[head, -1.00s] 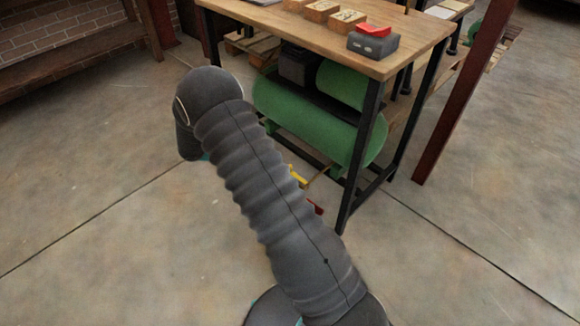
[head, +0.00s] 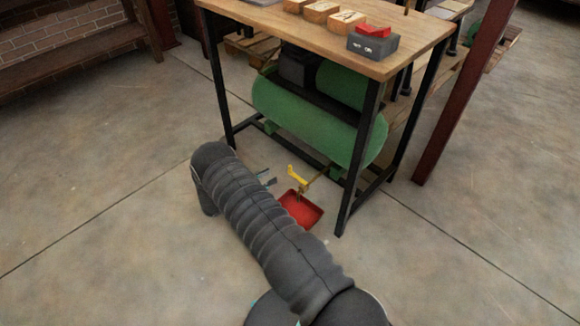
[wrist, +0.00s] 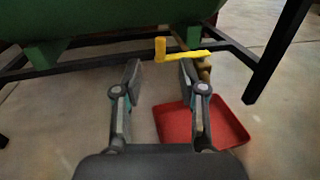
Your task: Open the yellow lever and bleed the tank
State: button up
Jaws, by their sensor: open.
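The yellow lever (head: 296,175) sits on a thin pipe low under the green tank (head: 305,115), and a red tray (head: 302,209) lies on the floor below it. In the wrist view the yellow lever (wrist: 180,53) is just beyond my fingertips, its upright end between them in the picture and its flat arm reaching right above the right fingertip. My gripper (wrist: 160,75) is open and empty. In the head view only part of my gripper (head: 268,179) shows past my arm, left of the lever. I cannot tell whether a finger touches the lever.
The wooden-topped bench (head: 225,12) stands over the tank on black legs. One black leg (wrist: 278,50) is right of the tray, and a black crossbar (wrist: 105,62) runs behind the lever. A dark red post (head: 465,90) stands at right. The floor at left is clear.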

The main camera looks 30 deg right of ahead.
aim_at(290, 167)
jog(key=d, duration=0.3)
jog(key=w+d, duration=0.1)
jog(key=d, duration=0.6)
jog(key=shift+w+d+p, duration=0.1)
jog(key=shift+w+p, duration=0.2)
jog(key=shift+p, duration=0.05)
grip_shut()
